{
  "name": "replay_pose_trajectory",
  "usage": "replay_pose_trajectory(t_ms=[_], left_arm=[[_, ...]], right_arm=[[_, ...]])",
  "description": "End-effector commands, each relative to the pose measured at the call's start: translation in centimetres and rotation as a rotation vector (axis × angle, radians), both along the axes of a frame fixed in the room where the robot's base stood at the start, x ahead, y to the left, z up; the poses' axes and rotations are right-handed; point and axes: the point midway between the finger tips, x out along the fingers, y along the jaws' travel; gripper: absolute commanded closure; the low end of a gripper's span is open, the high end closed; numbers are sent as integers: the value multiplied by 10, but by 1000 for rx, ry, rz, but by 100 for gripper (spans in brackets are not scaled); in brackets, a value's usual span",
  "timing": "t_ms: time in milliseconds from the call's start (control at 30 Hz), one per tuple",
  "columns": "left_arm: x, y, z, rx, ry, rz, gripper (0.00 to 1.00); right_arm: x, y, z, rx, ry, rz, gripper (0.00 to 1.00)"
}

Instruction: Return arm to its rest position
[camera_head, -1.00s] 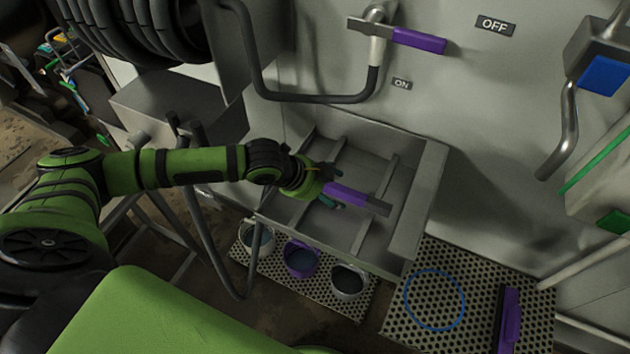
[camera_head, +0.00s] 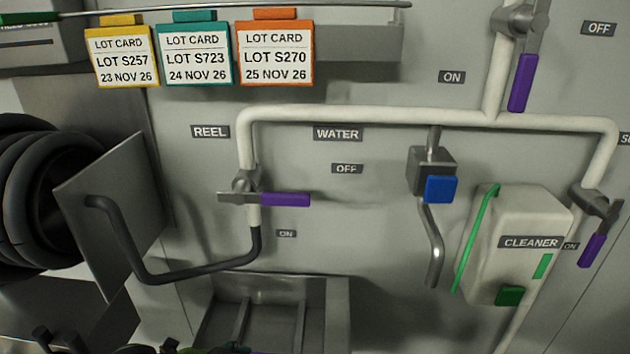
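Only a sliver of my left arm (camera_head: 225,348) shows, dark and green, at the bottom edge in front of the grey tray (camera_head: 338,315). A thin purple trace beside it is cut off by the frame. Its fingers cannot be made out, so whether they are open or shut is hidden. My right arm and gripper are not in view.
A reel valve with a purple handle (camera_head: 285,199) joins a black hose (camera_head: 200,268) on the left. White pipes, a blue-handled tap (camera_head: 441,189) and a cleaner dispenser (camera_head: 525,225) line the wall. Lot cards (camera_head: 196,55) hang above. A hose reel (camera_head: 40,200) stands far left.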

Motion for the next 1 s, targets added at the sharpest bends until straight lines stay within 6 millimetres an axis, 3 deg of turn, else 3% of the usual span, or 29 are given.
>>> replay_pose_trajectory(t_ms=[33,100,267,567,867,1000], left_arm=[[-12,-23,-7,-49,28,22,27],[-21,-43,-10,-105,54,95,27],[-40,-56,-19,-224,148,373,27],[-88,-5,-57,-285,348,950,27],[-162,51,-91,-216,505,1399,27],[-154,51,-127,-200,514,1399,27]], right_arm=[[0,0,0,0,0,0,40],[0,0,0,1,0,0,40],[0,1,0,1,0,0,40],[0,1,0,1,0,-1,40],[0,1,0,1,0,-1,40],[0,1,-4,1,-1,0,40]])
